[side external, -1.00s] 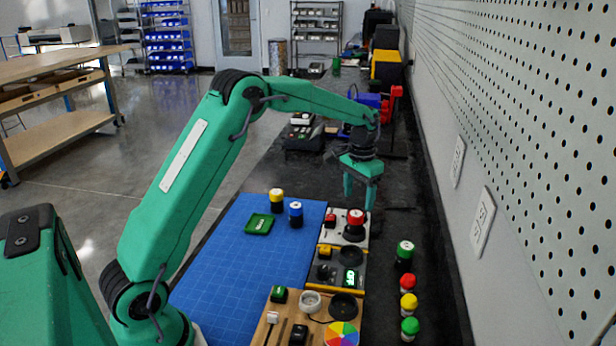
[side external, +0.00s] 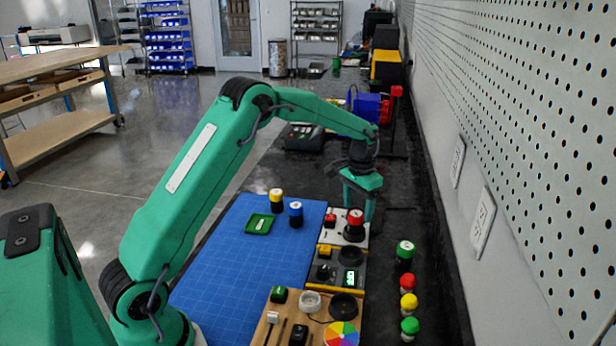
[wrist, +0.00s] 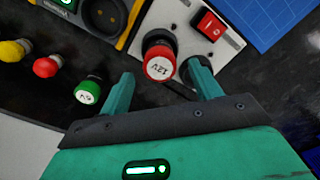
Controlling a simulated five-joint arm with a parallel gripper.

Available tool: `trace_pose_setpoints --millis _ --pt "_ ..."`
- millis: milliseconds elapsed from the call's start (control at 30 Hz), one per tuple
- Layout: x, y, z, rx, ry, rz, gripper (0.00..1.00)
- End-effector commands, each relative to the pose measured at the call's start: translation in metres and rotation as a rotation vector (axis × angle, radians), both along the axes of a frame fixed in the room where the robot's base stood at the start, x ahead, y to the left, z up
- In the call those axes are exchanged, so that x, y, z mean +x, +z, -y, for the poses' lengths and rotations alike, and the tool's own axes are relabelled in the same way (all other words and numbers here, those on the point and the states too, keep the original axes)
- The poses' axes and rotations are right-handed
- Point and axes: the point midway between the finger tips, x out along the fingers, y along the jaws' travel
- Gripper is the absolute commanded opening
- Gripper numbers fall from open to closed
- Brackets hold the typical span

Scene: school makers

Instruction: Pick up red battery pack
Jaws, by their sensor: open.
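The red battery pack (side external: 355,219), a dark cylinder with a red top, stands upright on a white module (side external: 340,238). In the wrist view its red top (wrist: 160,55) shows a white disc marked 12V. My gripper (side external: 358,206) is open and empty, pointing down just behind the pack in the side view. In the wrist view the gripper (wrist: 163,80) has its fingers spread, with the pack just beyond the gap between the tips. I cannot tell whether a finger touches it.
A red switch (wrist: 208,25) sits beside the pack on the module. Green (side external: 405,252), red (side external: 407,283) and yellow (side external: 408,303) topped pieces stand to the right. Yellow (side external: 277,198) and blue (side external: 296,212) packs stand on the blue mat (side external: 235,265). The pegboard wall (side external: 530,130) rises at right.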

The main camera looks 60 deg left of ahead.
Motion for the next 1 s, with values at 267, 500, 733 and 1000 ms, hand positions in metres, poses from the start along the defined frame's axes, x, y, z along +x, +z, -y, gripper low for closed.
trace_pose_setpoints --millis 267,500,733,1000 --pt "-0.002 -0.031 -0.001 -0.001 0.000 -0.003 0.63" --pt "-0.002 -0.047 -0.001 0.000 0.000 -0.001 0.63" --pt "-0.002 -0.047 -0.001 0.000 0.000 0.000 0.63" --pt "-0.001 -0.047 -0.001 0.000 0.000 0.000 0.61"
